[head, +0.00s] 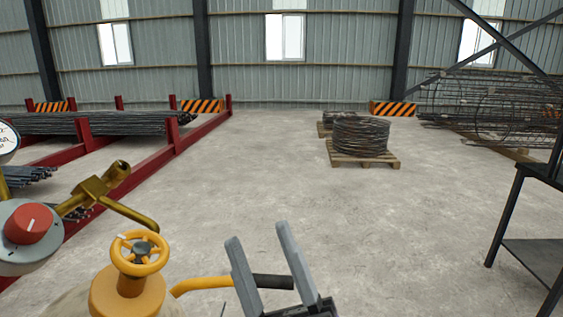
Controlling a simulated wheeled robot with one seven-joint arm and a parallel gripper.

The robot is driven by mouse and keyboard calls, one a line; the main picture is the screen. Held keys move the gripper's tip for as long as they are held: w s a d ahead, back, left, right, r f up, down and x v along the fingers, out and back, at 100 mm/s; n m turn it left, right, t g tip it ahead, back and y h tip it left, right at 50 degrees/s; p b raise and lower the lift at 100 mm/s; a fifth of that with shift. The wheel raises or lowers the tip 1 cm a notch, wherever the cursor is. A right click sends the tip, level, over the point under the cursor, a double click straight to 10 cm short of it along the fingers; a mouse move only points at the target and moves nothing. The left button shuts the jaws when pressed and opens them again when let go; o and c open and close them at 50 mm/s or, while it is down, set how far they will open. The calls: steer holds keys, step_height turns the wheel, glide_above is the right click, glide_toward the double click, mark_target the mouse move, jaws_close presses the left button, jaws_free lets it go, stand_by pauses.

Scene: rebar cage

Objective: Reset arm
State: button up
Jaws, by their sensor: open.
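My gripper (266,262) is at the bottom middle of the head view. Just left of my gripper is a yellow valve with a handwheel (139,253), on a body cut off by the lower edge. The rest of my arm is out of view.
A red knob (29,223) and brass fitting (95,190) are close at left. Red racks (174,137) hold rebar (90,124). A wire coil (361,137) sits on a pallet (362,158). A dark stand (530,225) is at right; rebar cages (490,105) lie behind. The middle floor is clear.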

steer(key=s+d+f+m+t+h, duration=0.1)
steer(key=s+d+f+m+h, duration=0.3)
steer(key=d+f+m+h, duration=0.65)
steer(key=s+d+f+m+g+h, duration=0.2)
steer(key=s+d+f+g, duration=0.1)
steer(key=s+f, duration=0.3)
steer(key=s+d+f+m+g+h, duration=0.2)
steer(key=s+f, duration=0.4)
steer(key=s, duration=0.5)
steer(key=s+d+f+m+g+h, duration=0.2)
steer(key=s+d+f+g+h, duration=0.1)
steer(key=s+d+f, duration=0.3)
steer(key=s+f+g, duration=0.1)
steer(key=s, duration=0.1)
steer(key=shift+s+d+m, duration=0.35)
steer(key=shift+s, duration=0.05)
steer(key=shift+h, duration=0.25)
